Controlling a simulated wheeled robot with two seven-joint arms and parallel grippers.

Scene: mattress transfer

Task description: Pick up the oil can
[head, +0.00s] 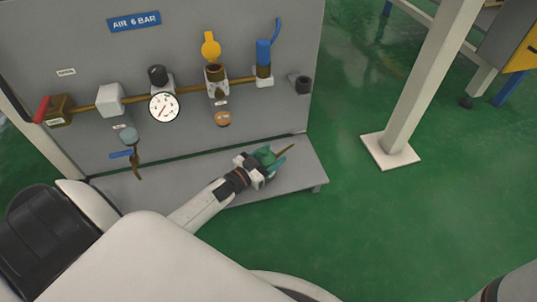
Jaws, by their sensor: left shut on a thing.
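My left gripper (268,164) reaches in over the low grey shelf at the foot of the grey panel. It is shut on a small green oil can (265,155). The can's thin brownish spout (285,149) points up and to the right. The fingers and wrist cover part of the can, and I cannot tell whether its base touches the shelf.
The grey shelf (307,167) is bare right of the gripper. The panel (262,25) behind carries a brass pipe, a gauge (164,107), a red-handled valve (42,109) and several fittings. A white post (425,85) stands at right on open green floor (400,225).

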